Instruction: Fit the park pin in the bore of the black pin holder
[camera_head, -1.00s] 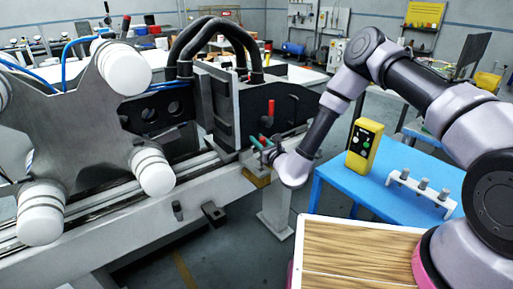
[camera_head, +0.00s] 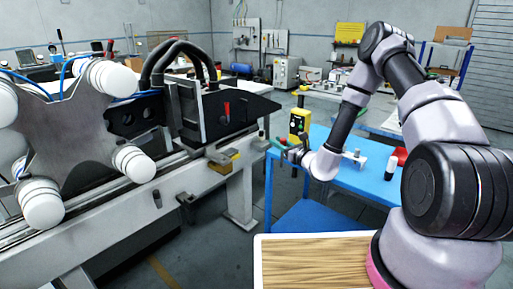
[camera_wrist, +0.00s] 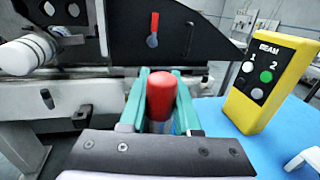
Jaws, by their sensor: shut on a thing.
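The park pin, with a rounded red head (camera_wrist: 162,92), stands between the teal fingers of my gripper (camera_wrist: 160,78) in the wrist view. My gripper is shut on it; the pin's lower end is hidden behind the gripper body. In the head view my gripper (camera_head: 278,145) is in the air between the machine bed and the blue table. A black block on the bed's front side (camera_head: 188,203) looks like the pin holder. It also shows left of my gripper in the wrist view (camera_wrist: 78,118), apart from the pin. Its bore cannot be made out.
A red lever (camera_head: 227,110) sits on the machine's black plate. A yellow pendant (camera_head: 299,122) stands on the blue table (camera_head: 340,180), beyond my gripper. A white rack (camera_head: 352,160) is right of it. A wooden top (camera_head: 310,262) lies in front. Floor is free between bed and table.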

